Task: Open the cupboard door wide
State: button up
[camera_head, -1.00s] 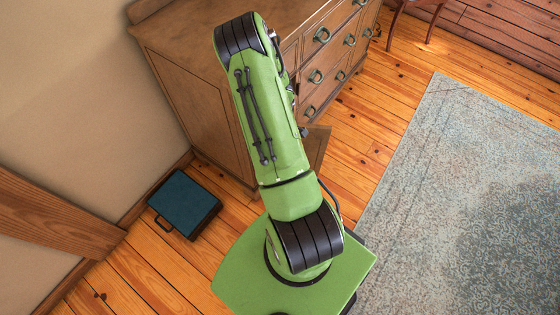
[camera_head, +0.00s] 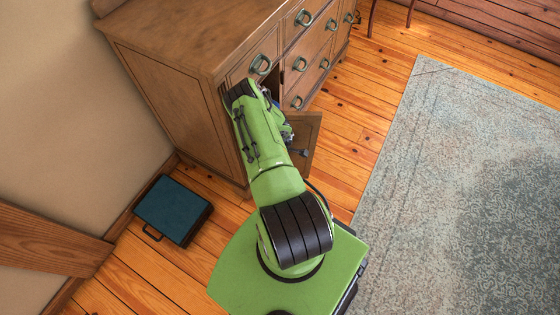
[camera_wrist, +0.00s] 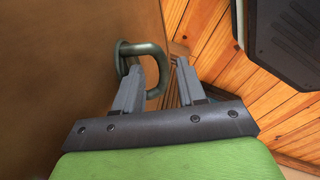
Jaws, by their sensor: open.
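The wooden cupboard door (camera_head: 304,140) is at the lower front of the dresser (camera_head: 165,95), below a drawer. It stands partly open, with a dark gap (camera_head: 272,84) beside it in the head view. My arm hides much of the door and its inside. In the wrist view the door's brown face (camera_wrist: 75,60) fills the left, with a greenish metal loop handle (camera_wrist: 153,92) on it. My gripper (camera_wrist: 159,66) is open. The outer bar of the handle shows between the two fingers, and the left finger covers part of the loop. I cannot tell whether they touch.
A dark teal case (camera_head: 172,206) lies on the floor left of my base. Drawers with ring handles (camera_head: 302,64) are above and to the right. A pale blue-grey rug (camera_head: 440,200) covers the floor at right. Bare planks (camera_head: 350,150) lie in front of the door.

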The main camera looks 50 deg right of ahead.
jog(key=shift+d+f, duration=0.1)
jog(key=shift+f, duration=0.35)
grip_shut()
jog(key=shift+a, duration=0.2)
